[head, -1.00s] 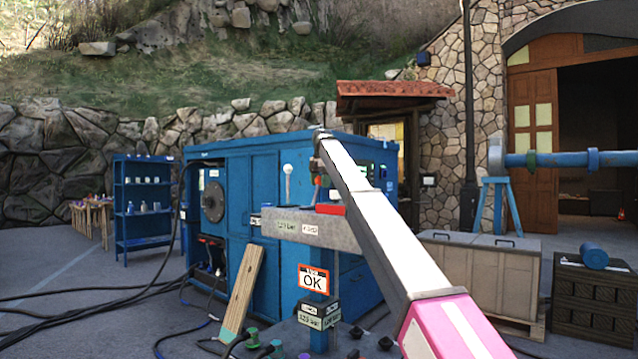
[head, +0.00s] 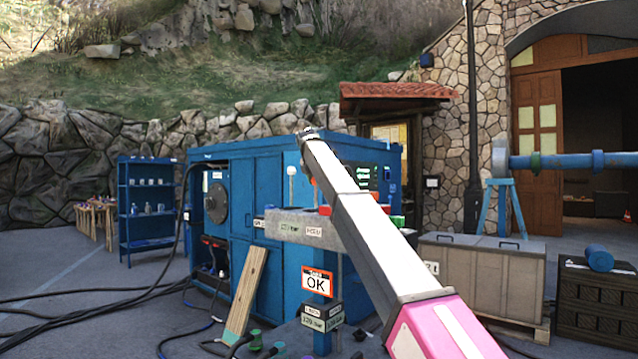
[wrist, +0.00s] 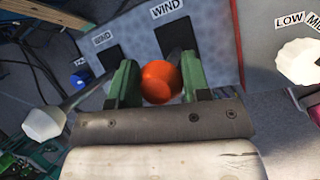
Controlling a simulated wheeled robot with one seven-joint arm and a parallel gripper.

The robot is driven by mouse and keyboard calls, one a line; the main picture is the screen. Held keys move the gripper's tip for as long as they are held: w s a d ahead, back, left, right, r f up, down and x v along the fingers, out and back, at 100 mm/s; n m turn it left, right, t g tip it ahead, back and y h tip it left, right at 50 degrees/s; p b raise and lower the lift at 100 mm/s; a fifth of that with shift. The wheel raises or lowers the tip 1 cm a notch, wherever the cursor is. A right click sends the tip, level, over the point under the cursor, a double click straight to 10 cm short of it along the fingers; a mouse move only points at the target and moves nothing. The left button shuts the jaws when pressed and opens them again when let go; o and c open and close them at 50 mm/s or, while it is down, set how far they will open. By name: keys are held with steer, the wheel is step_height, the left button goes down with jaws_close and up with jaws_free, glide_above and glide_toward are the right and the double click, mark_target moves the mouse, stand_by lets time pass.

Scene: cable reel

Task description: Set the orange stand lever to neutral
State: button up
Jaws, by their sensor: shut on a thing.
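The orange stand lever shows as a round orange knob (wrist: 160,83) in the wrist view. My gripper (wrist: 158,70) has its two green fingers on either side of the knob and is shut on it. Other markings of this slot are hidden or unreadable. In the head view my arm (head: 365,225) covers the gripper and the orange knob.
Cables (head: 90,290) cross the floor at left.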

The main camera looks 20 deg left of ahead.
steer(key=o, duration=1.3)
steer(key=v, duration=1)
steer(key=shift+s+r, duration=0.15)
steer(key=shift+r, duration=0.2)
